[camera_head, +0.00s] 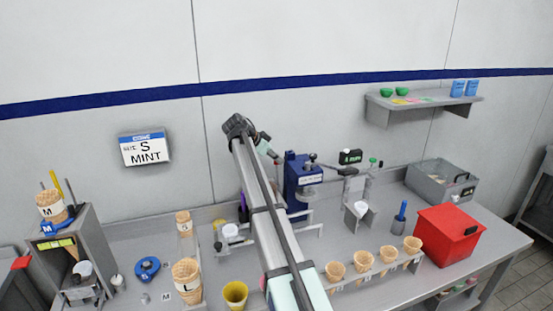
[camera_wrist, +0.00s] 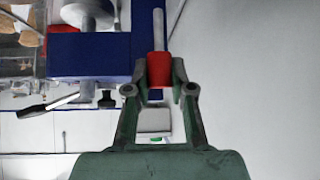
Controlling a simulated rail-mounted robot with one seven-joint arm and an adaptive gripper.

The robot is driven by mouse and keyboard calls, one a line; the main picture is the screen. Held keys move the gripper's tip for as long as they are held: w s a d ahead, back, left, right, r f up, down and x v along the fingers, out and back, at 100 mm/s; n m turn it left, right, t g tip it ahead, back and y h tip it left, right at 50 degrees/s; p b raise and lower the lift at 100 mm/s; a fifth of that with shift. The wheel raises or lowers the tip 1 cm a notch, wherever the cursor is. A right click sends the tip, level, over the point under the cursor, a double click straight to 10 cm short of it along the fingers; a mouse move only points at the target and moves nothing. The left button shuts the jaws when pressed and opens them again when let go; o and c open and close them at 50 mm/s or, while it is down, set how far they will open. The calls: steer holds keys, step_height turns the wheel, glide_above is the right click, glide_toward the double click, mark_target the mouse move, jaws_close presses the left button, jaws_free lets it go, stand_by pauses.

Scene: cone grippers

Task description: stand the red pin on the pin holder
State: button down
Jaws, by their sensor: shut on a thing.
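My gripper (camera_wrist: 158,88) is shut on the red pin (camera_wrist: 158,66). The pin has a red lower part between the fingers and a grey shaft that sticks out beyond the fingertips. In the head view my gripper (camera_head: 268,150) is up in front of the wall, to the left of a blue machine (camera_head: 301,180); the pin is too small there to make out clearly. The blue machine also shows behind the pin in the wrist view (camera_wrist: 90,54). I cannot tell for sure which thing is the pin holder.
A counter holds a red box (camera_head: 447,236), a rack of several cones (camera_head: 362,262), a yellow cup (camera_head: 235,293), a blue ring-shaped thing (camera_head: 147,268) and a grey metal box (camera_head: 440,181). A wall shelf (camera_head: 420,103) is at upper right. A sign reading MINT (camera_head: 145,149) hangs left.

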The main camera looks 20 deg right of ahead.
steer(key=shift+a+b, duration=0.1)
steer(key=shift+b, duration=0.3)
steer(key=shift+f+b, duration=1.85)
steer(key=shift+f, duration=1.45)
steer(key=c, duration=0.9)
jaws_free()
steer(key=shift+r, duration=0.1)
steer(key=v, duration=1.2)
